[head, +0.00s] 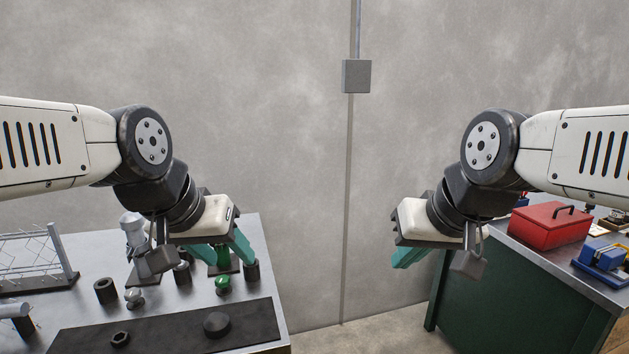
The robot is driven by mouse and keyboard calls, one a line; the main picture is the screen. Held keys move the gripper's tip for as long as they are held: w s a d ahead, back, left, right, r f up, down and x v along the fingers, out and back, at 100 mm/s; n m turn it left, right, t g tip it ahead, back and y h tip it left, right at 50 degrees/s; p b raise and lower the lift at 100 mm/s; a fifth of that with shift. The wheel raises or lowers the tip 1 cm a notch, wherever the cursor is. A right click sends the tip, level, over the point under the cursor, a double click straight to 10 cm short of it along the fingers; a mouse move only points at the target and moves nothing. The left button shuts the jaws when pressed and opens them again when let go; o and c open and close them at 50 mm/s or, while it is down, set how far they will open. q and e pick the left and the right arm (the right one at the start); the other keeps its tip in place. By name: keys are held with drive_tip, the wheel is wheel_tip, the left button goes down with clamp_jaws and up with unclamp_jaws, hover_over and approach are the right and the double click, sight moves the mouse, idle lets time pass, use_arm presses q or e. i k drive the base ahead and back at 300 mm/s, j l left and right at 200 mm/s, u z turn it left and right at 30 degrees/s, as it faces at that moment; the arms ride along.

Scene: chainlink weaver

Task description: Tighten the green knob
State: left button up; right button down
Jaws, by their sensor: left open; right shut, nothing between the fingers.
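The green knob (223,285) is a small green-topped knob on the grey bench at the left, just behind the black mat. My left gripper (229,256) is open, with teal fingers hanging above the bench behind the knob and apart from it. Another green piece (222,257) on a dark base shows between these fingers; its full shape is partly hidden. My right gripper (402,259) is shut and empty, in the air right of centre, away from both benches.
A red toolbox (549,226) stands on the right bench. Floor is clear between the benches.

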sight(222, 282)
drive_tip(key=u, duration=0.75)
